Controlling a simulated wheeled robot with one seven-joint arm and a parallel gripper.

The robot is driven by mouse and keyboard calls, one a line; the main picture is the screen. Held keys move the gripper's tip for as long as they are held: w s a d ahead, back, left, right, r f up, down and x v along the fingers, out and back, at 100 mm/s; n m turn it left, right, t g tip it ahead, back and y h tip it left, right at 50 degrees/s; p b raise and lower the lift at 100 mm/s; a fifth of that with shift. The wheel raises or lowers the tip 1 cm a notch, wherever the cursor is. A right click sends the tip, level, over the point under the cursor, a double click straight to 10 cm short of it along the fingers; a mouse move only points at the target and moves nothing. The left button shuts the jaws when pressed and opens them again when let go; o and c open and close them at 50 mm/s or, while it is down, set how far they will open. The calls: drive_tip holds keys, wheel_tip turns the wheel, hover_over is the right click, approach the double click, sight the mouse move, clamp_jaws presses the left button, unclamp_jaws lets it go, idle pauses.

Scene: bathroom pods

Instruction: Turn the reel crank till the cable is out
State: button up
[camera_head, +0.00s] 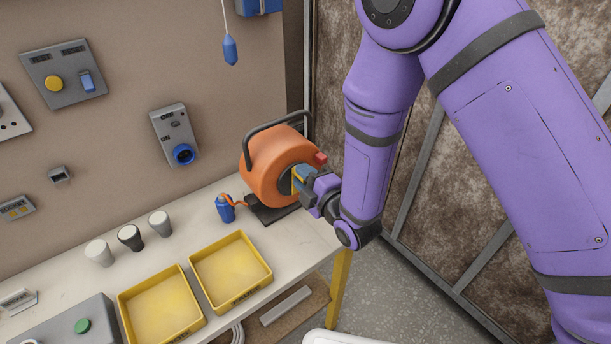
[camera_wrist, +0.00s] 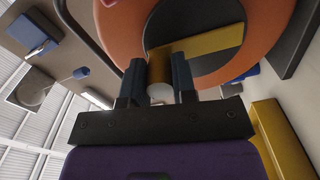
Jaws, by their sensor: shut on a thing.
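The orange cable reel (camera_head: 272,165) stands at the right end of the bench on a dark base, with a dark carrying frame over it. In the wrist view the reel (camera_wrist: 115,38) fills the top. Its yellow crank arm (camera_wrist: 205,46) crosses the dark hub. My gripper (camera_head: 298,177) is at the reel's right face. A short orange cable with a blue plug (camera_head: 226,208) lies beside the reel's left side.
Two yellow trays (camera_head: 232,270) and several cups (camera_head: 130,237) are on the bench left of the reel. A wall socket box (camera_head: 174,136) is mounted behind. A blue pendant (camera_head: 230,50) hangs above. The floor right of the bench (camera_head: 400,290) is clear.

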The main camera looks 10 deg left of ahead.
drive_tip(key=shift+s+a, duration=0.1)
idle(0.5)
drive_tip(key=o, duration=0.9)
drive_tip(key=v, duration=1.1)
drive_tip(key=shift+a, duration=0.1)
